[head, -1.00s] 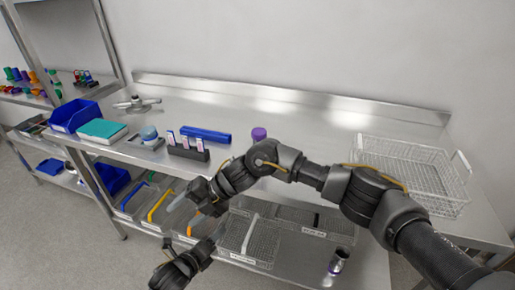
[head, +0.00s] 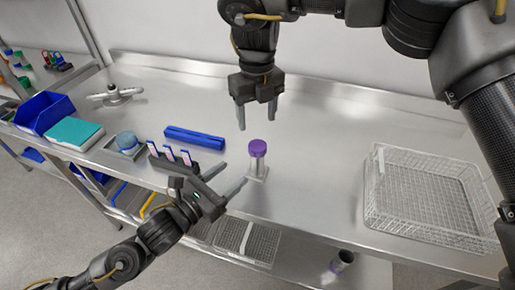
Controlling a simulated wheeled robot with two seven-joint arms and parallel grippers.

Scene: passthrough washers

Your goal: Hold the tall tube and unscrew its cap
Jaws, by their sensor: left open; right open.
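The tall tube (head: 258,166) stands upright on the steel table, on a small pale base, with a purple cap (head: 257,146) on top. My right gripper (head: 257,122) points down with its fingers apart, just above and behind the cap in the picture; whether it touches the cap is not clear, but nothing is between the fingers. My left gripper (head: 233,178) is open, its fingers pointing right toward the tube from the lower left. It looks empty and short of the tube.
A wire basket (head: 375,205) stands at the right of the table. The table behind the tube is clear.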

